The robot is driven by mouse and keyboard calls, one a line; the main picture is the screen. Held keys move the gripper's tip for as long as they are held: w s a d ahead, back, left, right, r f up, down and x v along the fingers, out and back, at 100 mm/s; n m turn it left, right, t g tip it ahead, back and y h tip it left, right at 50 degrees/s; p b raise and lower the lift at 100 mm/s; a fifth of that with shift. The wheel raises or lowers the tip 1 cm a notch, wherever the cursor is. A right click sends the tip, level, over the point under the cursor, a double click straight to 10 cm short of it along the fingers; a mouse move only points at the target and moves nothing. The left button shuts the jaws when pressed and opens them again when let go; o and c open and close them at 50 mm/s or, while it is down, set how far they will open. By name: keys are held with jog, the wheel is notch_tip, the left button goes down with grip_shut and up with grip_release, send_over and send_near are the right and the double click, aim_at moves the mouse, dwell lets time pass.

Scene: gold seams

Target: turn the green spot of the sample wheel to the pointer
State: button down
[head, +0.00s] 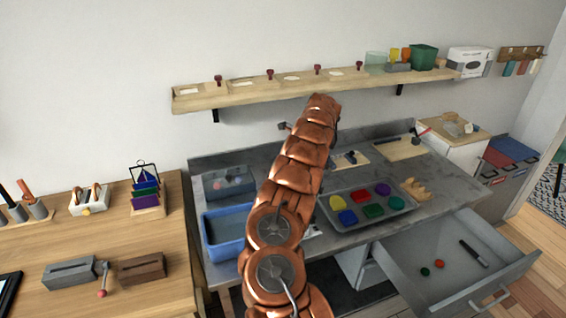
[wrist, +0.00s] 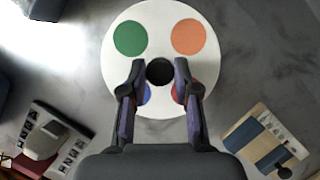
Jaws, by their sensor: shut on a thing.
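The sample wheel (wrist: 160,30) is a round white disc on the grey bench in the wrist view. Its green spot (wrist: 130,38) is at the upper left and an orange spot (wrist: 188,37) at the upper right. A blue spot (wrist: 146,94) and a red spot are partly hidden by my fingers on the lower side. My gripper (wrist: 159,78) is shut on the dark round knob (wrist: 160,70) at the wheel's middle, one finger on each side. I cannot make out the pointer. In the head view my copper arm hides the wheel and gripper.
A blue bin (head: 226,246) and a grey tray (head: 345,218) of coloured pieces are on the bench near my arm. An open drawer (head: 400,278) juts out at the front right. A wooden shelf (head: 250,97) runs along the wall. A striped board (wrist: 262,138) lies right of the wheel.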

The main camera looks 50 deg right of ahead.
jog(key=shift+s+d, duration=0.1)
jog(key=shift+s, duration=0.05)
jog(key=c, duration=0.9)
grip_release()
jog(key=shift+o, duration=0.2)
jog(key=shift+s+r, duration=0.1)
jog(key=shift+r, duration=0.35)
jog(key=shift+v, duration=1.2)
jog(key=s+d, duration=0.1)
jog(key=s, duration=0.6)
jog(key=s+d, duration=0.1)
jog(key=s, duration=0.3)
jog(key=shift+s+d+f, duration=0.2)
jog(key=shift+s+d, duration=0.1)
jog(key=shift+d, duration=0.05)
jog(key=shift+c, duration=0.2)
